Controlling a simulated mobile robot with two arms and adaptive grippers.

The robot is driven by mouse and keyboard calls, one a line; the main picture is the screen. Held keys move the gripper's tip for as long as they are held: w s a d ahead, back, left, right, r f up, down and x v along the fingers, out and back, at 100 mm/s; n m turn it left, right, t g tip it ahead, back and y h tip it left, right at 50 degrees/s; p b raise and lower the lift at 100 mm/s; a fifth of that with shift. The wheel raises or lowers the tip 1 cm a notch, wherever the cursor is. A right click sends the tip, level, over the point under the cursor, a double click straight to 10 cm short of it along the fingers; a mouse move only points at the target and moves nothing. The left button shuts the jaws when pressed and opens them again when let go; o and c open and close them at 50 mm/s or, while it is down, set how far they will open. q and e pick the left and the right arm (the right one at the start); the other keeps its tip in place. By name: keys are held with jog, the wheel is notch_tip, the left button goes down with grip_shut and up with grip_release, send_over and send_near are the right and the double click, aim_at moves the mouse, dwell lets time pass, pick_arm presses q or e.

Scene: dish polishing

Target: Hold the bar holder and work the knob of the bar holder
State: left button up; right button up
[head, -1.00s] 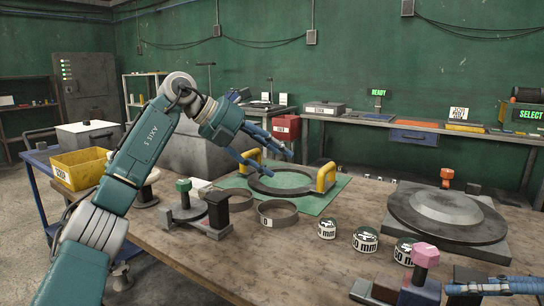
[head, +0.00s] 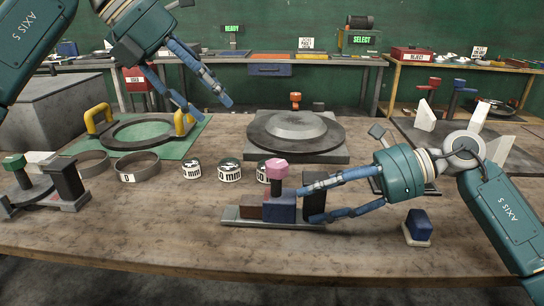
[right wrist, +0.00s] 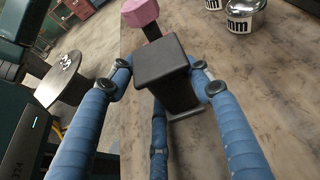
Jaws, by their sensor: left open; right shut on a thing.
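The bar holder (head: 283,208) stands on a grey base plate at the table's front middle. It has a blue block, a brown block and a black upright block (head: 314,203). My right gripper (head: 307,204) is shut on the black block, coming from the right. The right wrist view shows the black block (right wrist: 160,72) between the two blue fingers, with the pink knob (right wrist: 140,12) beyond it. My left gripper (head: 212,109) is open and empty, in the air behind and left of the knob.
Several white-labelled weights (head: 229,171) stand left of the knob. A round grey plate (head: 298,131) lies behind it. A ring with yellow handles (head: 98,120) lies on a green mat. A small blue-topped block (head: 418,226) stands right. The table front is clear.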

aim_at(278, 163)
pick_arm(q)
jog(key=s+d+m+g+y, duration=0.2)
jog(key=s+d+m+y, duration=0.15)
jog(key=s+d, duration=0.35)
jog(key=shift+m+h, duration=0.25)
jog(key=shift+h, duration=0.2)
jog(key=x, duration=0.8)
jog(key=w+d+x, duration=0.1)
jog(key=x, duration=0.3)
jog(key=shift+d+r, duration=0.1)
jog(key=shift+r, duration=0.25)
jog(key=shift+d, duration=0.1)
jog(key=c, duration=1.1)
